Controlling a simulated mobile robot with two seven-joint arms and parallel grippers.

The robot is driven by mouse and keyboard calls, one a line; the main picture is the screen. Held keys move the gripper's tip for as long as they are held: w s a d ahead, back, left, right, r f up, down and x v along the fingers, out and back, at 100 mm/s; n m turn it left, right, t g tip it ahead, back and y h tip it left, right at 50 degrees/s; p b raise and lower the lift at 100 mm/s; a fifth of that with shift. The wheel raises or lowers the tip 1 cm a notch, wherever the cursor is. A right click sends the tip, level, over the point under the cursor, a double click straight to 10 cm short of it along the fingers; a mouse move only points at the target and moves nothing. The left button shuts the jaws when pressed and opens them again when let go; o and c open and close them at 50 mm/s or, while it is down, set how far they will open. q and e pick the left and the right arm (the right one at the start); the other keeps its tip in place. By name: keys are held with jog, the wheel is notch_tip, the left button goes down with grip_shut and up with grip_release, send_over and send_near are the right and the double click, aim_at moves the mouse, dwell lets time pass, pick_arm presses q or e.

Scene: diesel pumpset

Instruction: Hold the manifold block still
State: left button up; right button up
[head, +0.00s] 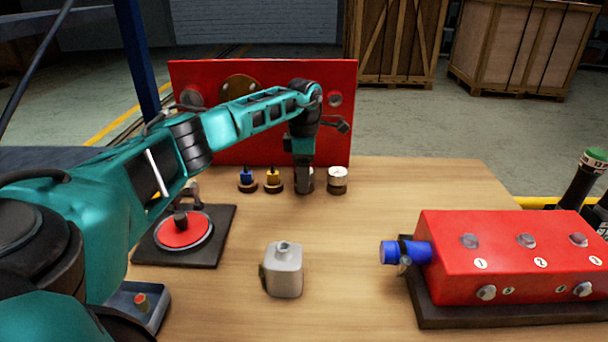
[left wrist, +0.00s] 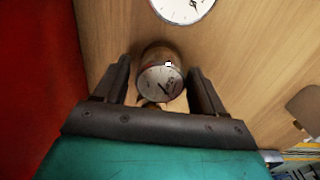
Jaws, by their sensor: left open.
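The manifold block (head: 515,258) is a red box with numbered ports, on a dark base plate at the right of the table. A blue fitting (head: 405,252) sticks out of its left side. My left gripper (head: 303,188) points down at the back of the table, well to the left of and behind the block. In the left wrist view, its two open fingers (left wrist: 160,84) stand on either side of a round white-faced gauge (left wrist: 160,86). I cannot tell whether they touch it. My right gripper does not show.
Another gauge (head: 338,180) stands just right of my left gripper; blue (head: 246,180) and yellow (head: 273,180) topped parts stand left. A grey can (head: 284,272) is mid-table. A red disc (head: 184,232) sits on a dark plate. A red panel (head: 230,140) stands behind.

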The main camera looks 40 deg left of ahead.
pick_arm(q)
jog(key=shift+p, duration=0.3)
dwell(0.5)
jog(key=c, duration=1.2)
jog(key=shift+o, duration=0.2)
jog(key=shift+r+p, duration=1.6)
jog(key=shift+r, duration=0.15)
